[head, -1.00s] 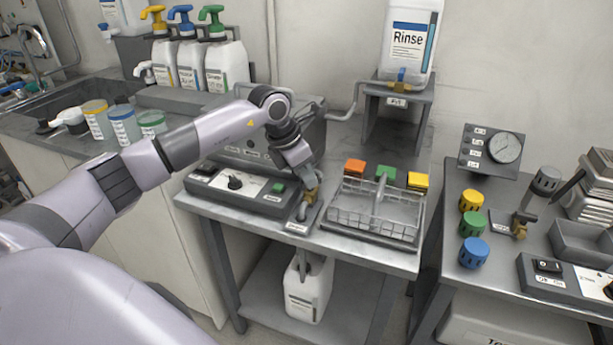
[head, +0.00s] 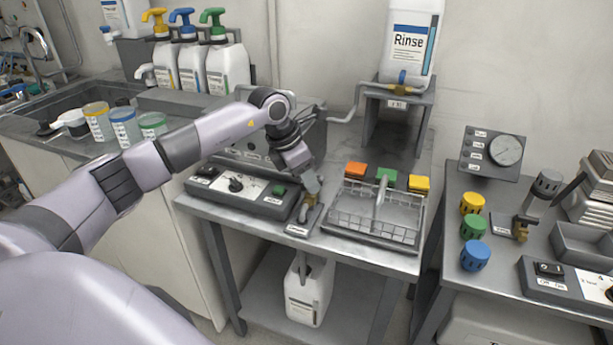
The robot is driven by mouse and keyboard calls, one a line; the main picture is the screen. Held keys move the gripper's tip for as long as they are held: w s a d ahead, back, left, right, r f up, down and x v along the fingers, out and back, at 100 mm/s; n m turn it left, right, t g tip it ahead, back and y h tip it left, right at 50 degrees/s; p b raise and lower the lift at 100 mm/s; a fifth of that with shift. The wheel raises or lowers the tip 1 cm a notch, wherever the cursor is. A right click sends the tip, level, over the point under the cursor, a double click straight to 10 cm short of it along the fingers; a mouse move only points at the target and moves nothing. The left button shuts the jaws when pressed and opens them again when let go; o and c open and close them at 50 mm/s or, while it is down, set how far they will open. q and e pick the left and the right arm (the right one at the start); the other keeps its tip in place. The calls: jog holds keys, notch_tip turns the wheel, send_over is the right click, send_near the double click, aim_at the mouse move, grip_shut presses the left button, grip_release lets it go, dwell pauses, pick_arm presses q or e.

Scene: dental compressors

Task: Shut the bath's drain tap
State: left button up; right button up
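The bath (head: 236,150) is a grey metal box at the back of the middle table, partly hidden behind my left arm. Its drain tap (head: 310,201), a small brass-coloured fitting, sits at the bath's front right above a labelled grey plate (head: 298,230). My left gripper (head: 312,184) reaches down onto the tap from above and hides its upper part. I cannot tell whether the fingers touch the tap or how far they are apart. A white jug (head: 306,295) stands on the shelf below the tap. My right gripper is out of view.
A control panel (head: 238,188) with a knob and green button lies left of the tap. A wire basket tray (head: 372,233) with coloured clips stands close on its right. The Rinse container (head: 410,38) stands on a raised stand behind. Another table (head: 490,290) is at right.

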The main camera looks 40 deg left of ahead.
pick_arm(q)
jog(key=v, duration=0.7)
